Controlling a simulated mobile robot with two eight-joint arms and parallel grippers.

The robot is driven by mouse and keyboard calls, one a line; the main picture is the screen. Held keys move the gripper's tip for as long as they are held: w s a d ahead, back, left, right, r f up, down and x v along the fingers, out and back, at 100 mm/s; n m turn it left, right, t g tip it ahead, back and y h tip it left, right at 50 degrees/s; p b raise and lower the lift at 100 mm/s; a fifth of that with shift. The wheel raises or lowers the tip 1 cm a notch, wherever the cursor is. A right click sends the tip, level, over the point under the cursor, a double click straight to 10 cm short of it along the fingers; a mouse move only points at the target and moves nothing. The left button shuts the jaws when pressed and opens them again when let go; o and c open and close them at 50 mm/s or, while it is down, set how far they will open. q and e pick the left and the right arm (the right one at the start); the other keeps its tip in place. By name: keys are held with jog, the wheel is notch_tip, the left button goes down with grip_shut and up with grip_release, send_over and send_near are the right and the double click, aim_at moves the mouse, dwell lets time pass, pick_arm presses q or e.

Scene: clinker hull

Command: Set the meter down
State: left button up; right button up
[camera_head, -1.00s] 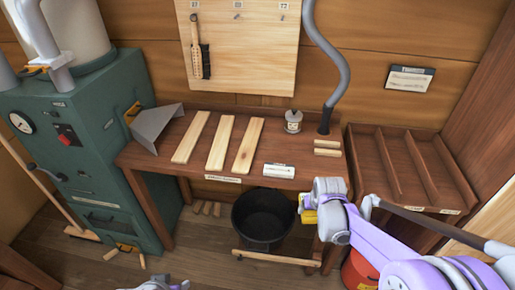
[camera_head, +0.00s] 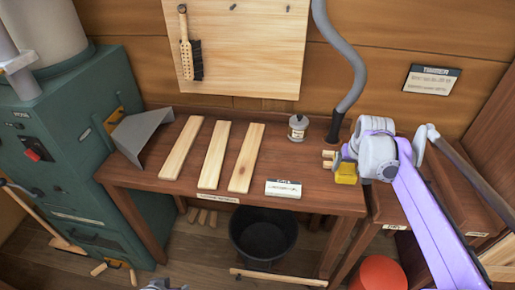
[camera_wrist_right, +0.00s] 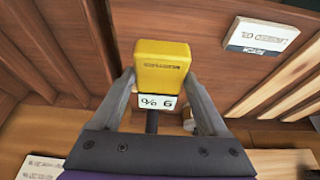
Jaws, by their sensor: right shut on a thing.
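The meter (camera_head: 346,173) is a small yellow block. In the right wrist view the meter (camera_wrist_right: 162,64) has a white display with dark characters and a dark stem below it. My right gripper (camera_wrist_right: 160,92) is shut on it, one finger on each side. In the head view the right gripper (camera_head: 352,160) holds it at the right end of the wooden bench (camera_head: 320,188); I cannot tell whether it touches the top. My left gripper (camera_head: 165,285) shows only partly at the bottom edge, its jaws unclear.
Three pale planks (camera_head: 213,155), a white labelled block (camera_head: 283,188) and a small jar (camera_head: 298,127) are on the bench. Short wood pieces (camera_head: 328,158) lie beside the meter. A grey hose (camera_head: 352,85) rises behind. A black bucket (camera_head: 263,235) stands below.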

jog(key=shift+w, duration=0.2)
jog(key=shift+s+f, duration=0.25)
notch_tip(320, 180, down, 9)
jog(key=shift+f+b, duration=0.2)
jog(key=shift+b, duration=0.1)
jog(key=shift+f, duration=0.2)
jog(key=o, duration=1.4)
jog(key=v, duration=1.2)
jog(key=shift+s+r+p, duration=0.1)
jog(key=shift+r+p, duration=0.15)
jog(key=shift+p, duration=0.15)
jog(key=s+a+f+n, duration=0.1)
jog(key=s+a+f, duration=0.2)
jog(key=s, duration=0.4)
jog(key=s+a+f+n, duration=0.1)
jog(key=s+a+f, duration=0.3)
jog(key=s, duration=0.4)
jog(key=s+a+f+t+y, duration=0.1)
jog(key=s+a+f, duration=0.2)
jog(key=s+a, duration=0.3)
jog(key=shift+s+a+f+n, duration=0.15)
jog(key=shift+s+n, duration=0.25)
jog(key=shift+s, duration=0.4)
